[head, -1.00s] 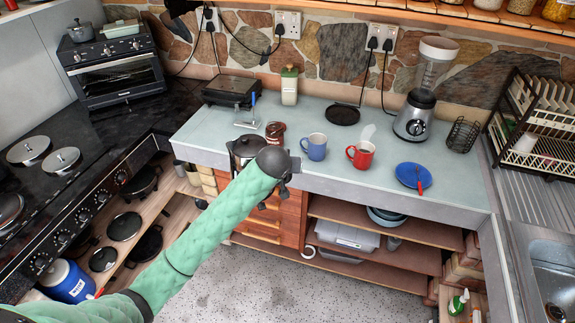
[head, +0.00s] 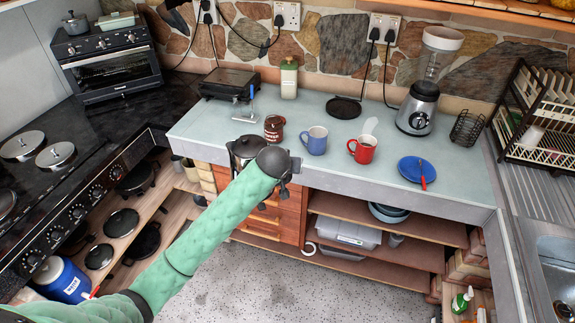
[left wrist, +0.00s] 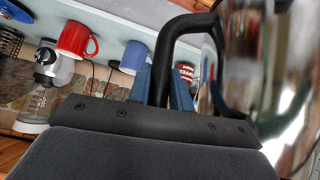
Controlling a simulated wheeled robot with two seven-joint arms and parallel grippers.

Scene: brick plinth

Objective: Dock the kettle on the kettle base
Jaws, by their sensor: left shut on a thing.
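The shiny steel kettle (head: 240,149) is at the front edge of the counter in the head view, partly behind my wrist. My left gripper (left wrist: 164,82) is shut on the kettle's black handle (left wrist: 181,42); the steel body (left wrist: 275,80) fills the right of the left wrist view. In the head view my left gripper (head: 277,165) shows mostly as its dark wrist, which hides its fingers. The kettle base (head: 344,107) is a flat black disc with a cord, empty, at the back of the counter against the stone wall. My right gripper is not in view.
A white spoon rest (head: 370,125) and a blender (head: 417,108) are right of the base. A cream bottle (head: 289,78) stands to its left.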

